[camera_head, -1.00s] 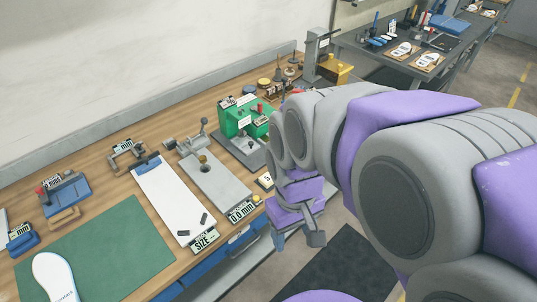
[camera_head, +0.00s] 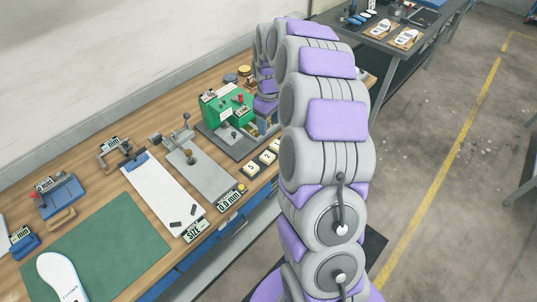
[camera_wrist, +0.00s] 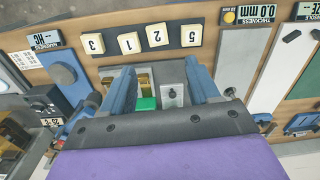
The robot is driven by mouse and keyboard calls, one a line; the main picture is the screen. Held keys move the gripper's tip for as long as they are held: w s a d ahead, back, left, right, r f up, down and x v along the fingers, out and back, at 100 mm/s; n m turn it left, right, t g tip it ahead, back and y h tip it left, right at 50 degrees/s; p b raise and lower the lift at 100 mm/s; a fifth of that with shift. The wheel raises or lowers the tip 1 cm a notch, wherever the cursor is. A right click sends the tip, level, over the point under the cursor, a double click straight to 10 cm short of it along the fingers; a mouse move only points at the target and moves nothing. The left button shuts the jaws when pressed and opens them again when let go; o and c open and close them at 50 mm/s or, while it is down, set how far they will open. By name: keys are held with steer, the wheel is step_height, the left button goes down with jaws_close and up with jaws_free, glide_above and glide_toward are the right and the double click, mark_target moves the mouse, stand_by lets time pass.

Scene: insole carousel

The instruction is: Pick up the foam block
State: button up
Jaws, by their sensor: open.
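I cannot surely pick out the foam block in either view. My gripper (camera_wrist: 160,68) is open, with its two blue-grey fingers spread in the wrist view. Between and below the fingers show a grey plate, a brass-coloured part and a green part (camera_wrist: 146,103) of a machine; the palm hides the rest. In the head view the far end of my arm is beside the green machine (camera_head: 222,108), and the arm hides much of what lies behind it.
Number tiles on a dark strip (camera_wrist: 143,40) lie on the wooden bench along its edge. A white measuring board (camera_head: 160,187), a grey thickness plate (camera_head: 205,177) and a green mat (camera_head: 95,250) holding a white insole (camera_head: 60,278) are to the left. Open floor lies at right.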

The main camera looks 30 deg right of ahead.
steer(key=d, duration=0.1)
glide_toward(267, 156)
steer(key=f+b, duration=0.1)
steer(key=d+f+b, duration=0.1)
steer(key=f, duration=0.1)
steer(key=shift+s+f, duration=0.15)
steer(key=shift+s, duration=0.05)
steer(key=shift+a+f, duration=0.3)
steer(key=shift+f, duration=0.1)
steer(key=f, duration=0.1)
steer(key=f+b, duration=0.1)
steer(key=f, duration=0.1)
steer(key=f+b, duration=0.1)
steer(key=shift+w+a+f, duration=0.2)
steer(key=shift+a, duration=0.2)
steer(key=shift+d+f, duration=0.1)
steer(key=shift+f, duration=0.1)
steer(key=shift+d, duration=0.2)
steer(key=shift+a+r, duration=0.1)
steer(key=shift+a, duration=0.15)
steer(key=c, duration=0.7)
steer(key=shift+c, duration=0.5)
